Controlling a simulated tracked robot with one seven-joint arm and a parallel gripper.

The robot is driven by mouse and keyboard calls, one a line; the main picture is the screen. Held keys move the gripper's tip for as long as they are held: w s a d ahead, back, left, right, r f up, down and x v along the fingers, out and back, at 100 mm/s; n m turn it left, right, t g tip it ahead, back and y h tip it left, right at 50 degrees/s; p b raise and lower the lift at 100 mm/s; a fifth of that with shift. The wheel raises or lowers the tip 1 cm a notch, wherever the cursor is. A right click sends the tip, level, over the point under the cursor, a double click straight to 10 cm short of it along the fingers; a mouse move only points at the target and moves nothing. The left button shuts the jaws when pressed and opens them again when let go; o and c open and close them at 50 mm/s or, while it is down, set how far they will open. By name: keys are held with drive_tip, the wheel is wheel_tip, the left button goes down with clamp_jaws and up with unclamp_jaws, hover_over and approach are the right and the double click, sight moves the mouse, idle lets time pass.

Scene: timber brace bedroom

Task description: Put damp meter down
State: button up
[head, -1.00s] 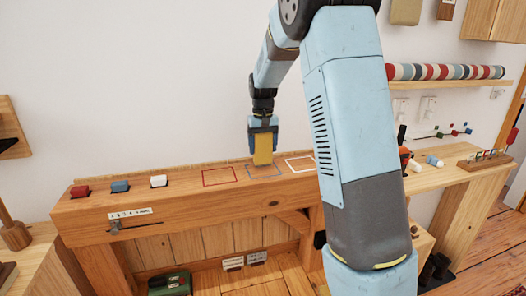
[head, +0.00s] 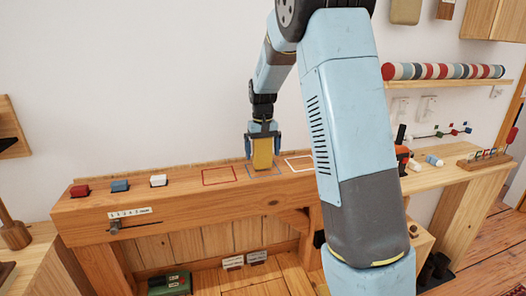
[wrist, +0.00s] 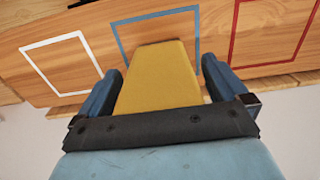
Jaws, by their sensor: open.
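The damp meter (head: 262,153) is a yellow block standing on the wooden beam top within the blue-grey outlined square (head: 281,173). In the wrist view the yellow meter (wrist: 158,78) lies between my fingers, with the blue outline (wrist: 126,39) around its far end. My gripper (head: 263,150) is open, with a finger on each side of the meter and a gap visible beside them. The meter's lower edge meets the beam as far as I can see; its exact contact is hard to tell.
A red outlined square (head: 219,176) is left of the meter and a white one (head: 300,163) right, both empty. Red (head: 80,191), blue (head: 120,186) and white (head: 158,181) blocks sit along the beam (head: 190,202). The wall is close behind.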

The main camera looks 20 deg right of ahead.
wheel_tip(320, 180, up, 12)
drive_tip(key=shift+r, duration=0.1)
drive_tip(key=s+r+t, duration=0.1)
drive_tip(key=s+r, duration=0.2)
drive_tip(key=s, duration=0.7)
drive_tip(key=s+r+t, duration=0.2)
drive_tip(key=s+r, duration=0.2)
drive_tip(key=s, duration=0.5)
drive_tip(key=s+f+t, duration=0.1)
drive_tip(key=s+f, duration=0.1)
drive_tip(key=s, duration=0.7)
drive_tip(key=s+f+t, duration=0.1)
drive_tip(key=s+f, duration=0.1)
drive_tip(key=s, duration=0.7)
drive_tip(key=shift+f+t, duration=0.3)
drive_tip(key=shift+f, duration=0.05)
drive_tip(key=shift+c, duration=0.4)
